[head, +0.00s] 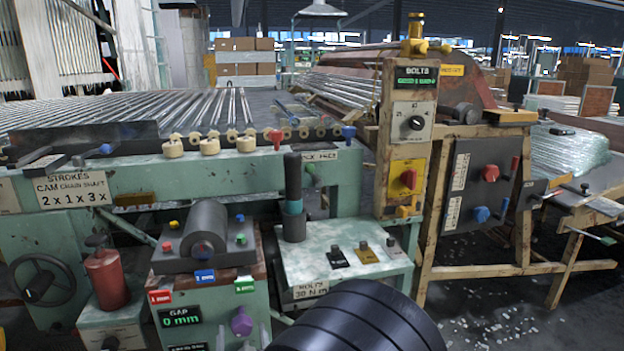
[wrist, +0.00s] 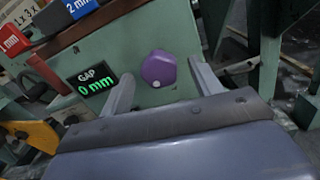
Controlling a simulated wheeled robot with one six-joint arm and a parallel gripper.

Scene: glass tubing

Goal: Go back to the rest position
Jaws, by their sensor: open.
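My gripper (wrist: 165,92) is in the wrist view with its two grey fingers spread apart and nothing between them. It faces a green machine panel with a purple knob (wrist: 159,69), which shows beyond and between the fingers. I see no contact between the fingers and the knob. A display (wrist: 93,81) left of the knob reads GAP 0 mm. In the head view the purple knob (head: 241,321) is at the lower middle, right of the gap display (head: 180,317).
Red (head: 160,297), blue (head: 204,276) and green (head: 244,285) tags sit above the panel. A bolt stand (head: 340,262) with a dark upright cylinder (head: 293,195) is close behind my arm. A handwheel (head: 40,284) is at left. Glass shards (head: 500,325) lie on the floor at right.

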